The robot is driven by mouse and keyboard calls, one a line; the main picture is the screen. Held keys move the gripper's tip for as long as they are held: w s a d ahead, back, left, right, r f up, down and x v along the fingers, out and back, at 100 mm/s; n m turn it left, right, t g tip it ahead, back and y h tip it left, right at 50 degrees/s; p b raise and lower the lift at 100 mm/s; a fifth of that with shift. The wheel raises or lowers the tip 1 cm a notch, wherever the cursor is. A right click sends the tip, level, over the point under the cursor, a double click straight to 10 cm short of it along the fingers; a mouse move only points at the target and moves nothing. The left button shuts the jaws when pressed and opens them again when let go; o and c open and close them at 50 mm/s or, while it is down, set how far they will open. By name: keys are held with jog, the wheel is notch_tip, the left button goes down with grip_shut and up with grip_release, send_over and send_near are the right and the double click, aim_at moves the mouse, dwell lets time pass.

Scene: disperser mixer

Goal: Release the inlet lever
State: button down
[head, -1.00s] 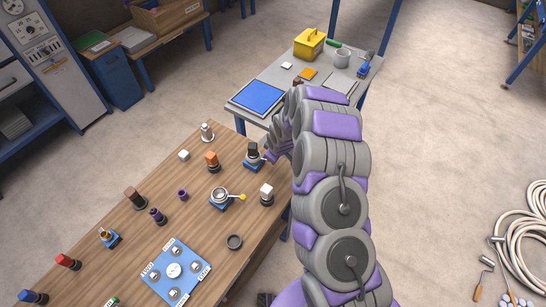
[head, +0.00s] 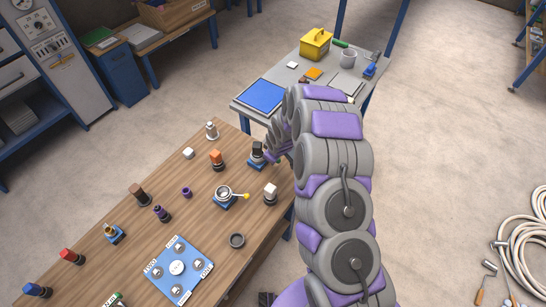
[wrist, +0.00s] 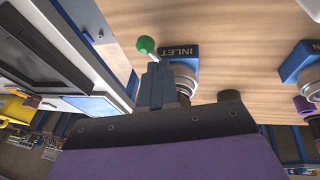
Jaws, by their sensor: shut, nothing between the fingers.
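The inlet fixture has a blue base (wrist: 183,58) lettered INLET and a round metal fitting, seen upside down in the wrist view. Its lever ends in a green knob (wrist: 146,45), just beyond my fingers. My gripper (wrist: 156,86) is shut and empty; its grey fingers stand close beside the lever and the fitting. I cannot tell if they touch the lever, whose lower part is hidden behind them. In the head view the fixture (head: 257,152) shows a dark top, with my gripper at its right side.
A similar blue-based fixture with a yellow-knobbed lever (head: 225,196) stands nearby on the wooden table (head: 120,258). An orange-topped part (head: 216,158) and a white-topped part (head: 270,192) stand close by. A grey table (head: 291,84) holds a yellow box (head: 316,43) behind.

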jog(key=v, duration=1.2)
jog(key=shift+s+r+p, duration=0.25)
jog(key=shift+r+p, duration=0.05)
jog(key=shift+p, duration=0.1)
